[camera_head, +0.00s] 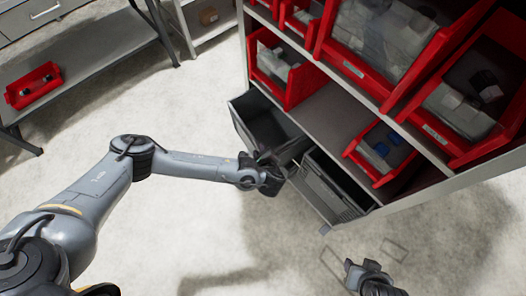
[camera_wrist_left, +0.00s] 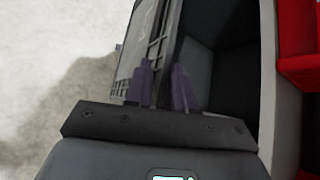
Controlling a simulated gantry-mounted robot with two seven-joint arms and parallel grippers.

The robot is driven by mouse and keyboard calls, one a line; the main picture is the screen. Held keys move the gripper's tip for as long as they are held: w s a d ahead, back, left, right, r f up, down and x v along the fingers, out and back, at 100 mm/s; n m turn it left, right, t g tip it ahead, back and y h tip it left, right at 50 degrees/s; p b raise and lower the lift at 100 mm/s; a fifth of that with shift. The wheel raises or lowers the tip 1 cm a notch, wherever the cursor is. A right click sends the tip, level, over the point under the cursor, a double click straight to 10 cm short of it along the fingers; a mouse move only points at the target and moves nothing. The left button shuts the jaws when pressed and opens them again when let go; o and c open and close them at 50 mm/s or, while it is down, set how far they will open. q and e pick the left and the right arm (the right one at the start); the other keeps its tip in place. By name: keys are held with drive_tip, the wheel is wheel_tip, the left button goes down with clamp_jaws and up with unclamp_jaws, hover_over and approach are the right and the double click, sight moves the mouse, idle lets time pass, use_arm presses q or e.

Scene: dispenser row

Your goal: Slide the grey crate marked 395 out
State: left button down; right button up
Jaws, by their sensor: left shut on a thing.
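Two grey crates sit at the bottom level of the shelf in the head view. The left crate (camera_head: 250,112) is empty-looking and juts out past the shelf front; the right crate (camera_head: 330,187) has a ribbed side. No 395 mark is readable. My left gripper (camera_head: 268,178) is at the near end of the left crate. In the left wrist view its two purple fingers (camera_wrist_left: 166,88) are shut on the rim of a grey crate (camera_wrist_left: 172,35), one finger on each side of the wall; the dark interior lies to the right.
Red bins with grey and clear contents fill the shelf above, including one low red bin (camera_head: 384,154) right of the crates. A grey table (camera_head: 90,62) with a red tray (camera_head: 33,85) stands at upper left. The floor before the shelf is clear.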

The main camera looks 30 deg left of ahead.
use_arm(q)
drive_tip(key=shift+a+r, duration=0.1)
drive_tip(key=shift+a, duration=0.2)
drive_tip(key=c, duration=0.9)
unclamp_jaws()
drive_tip(key=shift+w+d, duration=0.1)
drive_tip(key=shift+w, duration=0.05)
drive_tip(key=shift+s, duration=0.2)
